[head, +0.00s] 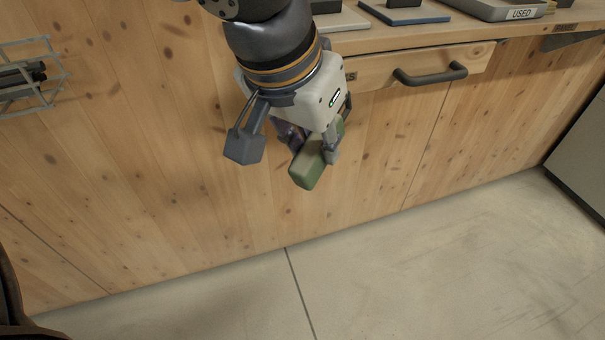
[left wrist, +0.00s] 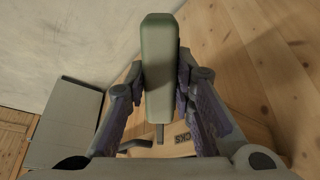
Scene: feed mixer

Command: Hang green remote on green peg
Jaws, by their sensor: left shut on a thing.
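The green remote (head: 308,170) is a long, rounded green block. My left gripper (head: 316,148) is shut on it and holds it in the air in front of the wooden cabinet front. In the left wrist view the remote (left wrist: 159,70) sticks out lengthwise from between the two fingers of the left gripper (left wrist: 160,88). No green peg shows in either view. My right gripper is not in view.
A wooden counter (head: 385,38) with a drawer and its dark handle (head: 430,76) is at the upper right. A tray labelled USED (head: 505,10) lies on top. A wire basket (head: 30,75) is on the wood at left. The grey floor (head: 430,270) below is clear.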

